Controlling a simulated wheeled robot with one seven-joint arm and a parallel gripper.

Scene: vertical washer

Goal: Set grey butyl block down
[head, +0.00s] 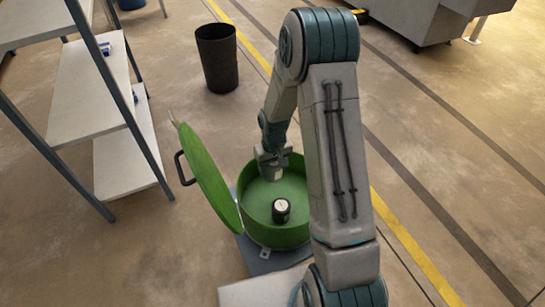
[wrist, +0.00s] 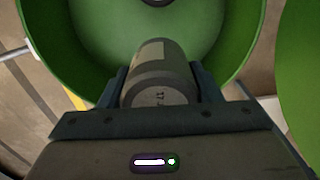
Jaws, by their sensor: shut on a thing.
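The grey butyl block (wrist: 160,75), a grey cylinder with a paler patch on its side, sits between the two fingers of my gripper (wrist: 158,85) in the wrist view. My gripper (head: 272,158) is shut on it and reaches down into the open green washer drum (head: 290,238) in the head view. The block (head: 272,174) shows small and pale below the fingers, near the drum's back left wall. I cannot tell whether it touches the drum floor.
A black cylinder with a white top (head: 281,210) stands inside the drum. The green lid (head: 208,175) stands open to the left. A shelf rack (head: 105,100) is at the left and a black bin (head: 217,58) behind. Part of my arm crosses above the drum's right side.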

